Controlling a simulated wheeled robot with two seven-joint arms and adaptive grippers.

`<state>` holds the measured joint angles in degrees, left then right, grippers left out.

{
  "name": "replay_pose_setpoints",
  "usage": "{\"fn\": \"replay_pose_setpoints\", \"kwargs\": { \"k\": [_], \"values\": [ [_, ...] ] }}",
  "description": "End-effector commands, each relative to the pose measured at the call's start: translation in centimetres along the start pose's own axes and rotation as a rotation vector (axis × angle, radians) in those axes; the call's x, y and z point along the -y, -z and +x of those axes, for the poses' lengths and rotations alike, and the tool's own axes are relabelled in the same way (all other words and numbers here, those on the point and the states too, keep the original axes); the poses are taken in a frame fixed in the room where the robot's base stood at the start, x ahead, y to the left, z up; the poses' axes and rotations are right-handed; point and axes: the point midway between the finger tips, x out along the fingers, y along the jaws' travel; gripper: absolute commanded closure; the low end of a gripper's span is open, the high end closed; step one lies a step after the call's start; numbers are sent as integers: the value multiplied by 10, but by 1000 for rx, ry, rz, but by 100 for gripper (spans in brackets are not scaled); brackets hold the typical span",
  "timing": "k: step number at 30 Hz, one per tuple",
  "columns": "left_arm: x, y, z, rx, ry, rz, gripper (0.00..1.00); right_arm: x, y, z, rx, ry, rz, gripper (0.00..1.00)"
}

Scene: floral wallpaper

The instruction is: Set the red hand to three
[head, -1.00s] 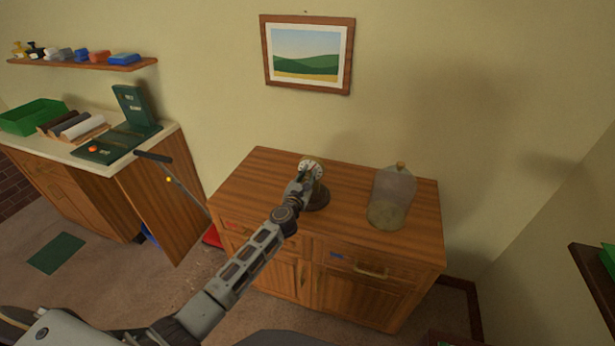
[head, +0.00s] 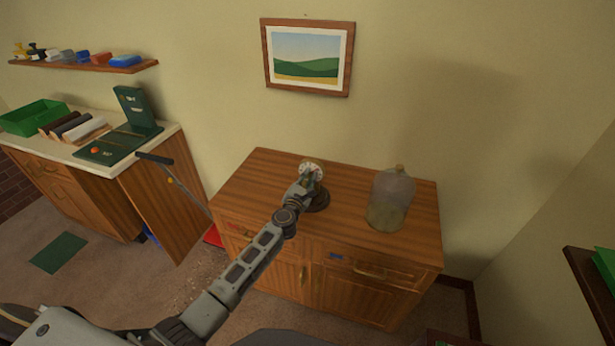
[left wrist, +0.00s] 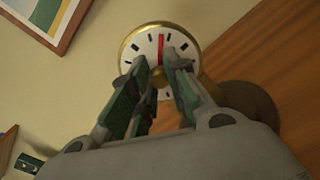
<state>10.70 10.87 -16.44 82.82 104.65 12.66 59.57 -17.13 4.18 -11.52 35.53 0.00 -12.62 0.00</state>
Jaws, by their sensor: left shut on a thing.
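A round white dial (left wrist: 179,40) with black marks and a brass rim stands on a dark round base (head: 318,200) on top of the wooden cabinet. In the left wrist view its red hand (left wrist: 160,46) points straight up in the picture, at a black mark hidden or merged with it. The dial also shows small in the head view (head: 312,168). My left gripper (left wrist: 158,66) is in front of the dial, its fingers shut on the red hand near the centre. The fingers hide the lower dial. My right gripper is not in view.
A glass jar (head: 390,200) with a stopper stands right of the dial on the wooden cabinet (head: 262,180). A framed picture (head: 307,56) hangs above. At left, a counter holds a green tray (head: 33,117) and a dark green hinged device (head: 130,128).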

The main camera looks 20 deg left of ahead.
Motion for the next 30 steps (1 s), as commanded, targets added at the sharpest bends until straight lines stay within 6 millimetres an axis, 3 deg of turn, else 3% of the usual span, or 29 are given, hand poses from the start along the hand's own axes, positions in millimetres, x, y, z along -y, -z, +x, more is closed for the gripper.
{"fn": "replay_pose_setpoints", "kwargs": {
  "k": [18,30],
  "values": [
    [0,-4,0,3,-1,520,100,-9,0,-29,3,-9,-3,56],
    [1,-3,1,3,-2,723,100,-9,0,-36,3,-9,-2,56]
  ]
}}
